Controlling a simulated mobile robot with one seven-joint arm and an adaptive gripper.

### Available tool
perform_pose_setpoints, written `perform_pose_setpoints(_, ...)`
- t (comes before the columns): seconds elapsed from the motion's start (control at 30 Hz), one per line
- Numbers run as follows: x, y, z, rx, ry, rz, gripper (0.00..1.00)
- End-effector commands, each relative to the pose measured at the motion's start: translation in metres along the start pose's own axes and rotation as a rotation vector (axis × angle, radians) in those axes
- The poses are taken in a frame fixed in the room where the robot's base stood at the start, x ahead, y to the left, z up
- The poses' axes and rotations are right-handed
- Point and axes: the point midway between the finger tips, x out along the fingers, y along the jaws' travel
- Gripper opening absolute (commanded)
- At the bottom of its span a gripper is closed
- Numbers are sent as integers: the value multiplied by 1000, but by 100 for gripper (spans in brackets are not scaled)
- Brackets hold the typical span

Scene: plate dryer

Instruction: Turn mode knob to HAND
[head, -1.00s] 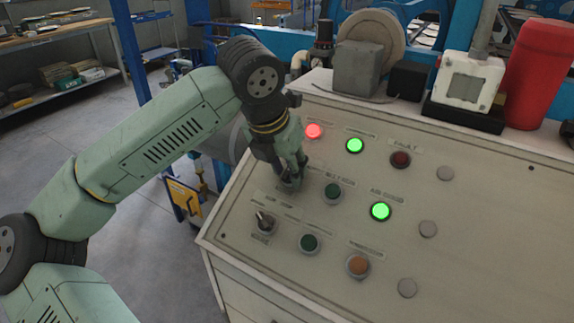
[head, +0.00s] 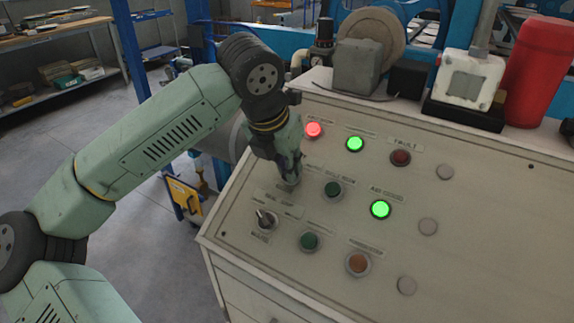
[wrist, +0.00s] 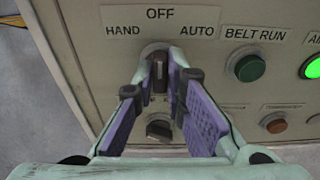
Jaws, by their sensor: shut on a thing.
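The mode knob (wrist: 160,75) is a dark selector under the labels HAND (wrist: 123,31), OFF (wrist: 160,13) and AUTO (wrist: 199,32) in the wrist view. Its handle looks about upright, toward OFF. My gripper (wrist: 165,76) has its two purple-padded fingers on either side of the handle, shut on it. In the head view my gripper (head: 289,176) reaches down to the panel and hides most of the knob.
A second selector knob (head: 265,218) sits just below, also in the wrist view (wrist: 158,128). The green BELT RUN button (wrist: 250,68) is to the right. Several lit and unlit buttons share the panel (head: 470,240). A red container (head: 538,75) stands behind.

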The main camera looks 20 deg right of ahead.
Motion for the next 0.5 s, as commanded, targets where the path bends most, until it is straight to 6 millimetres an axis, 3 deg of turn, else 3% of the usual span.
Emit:
perform_pose_setpoints(0.27, 5, 0, -2, -84, 4, -10, 0)
perform_pose_setpoints(0.5, 7, 1, -4, -262, 5, -34, 0)
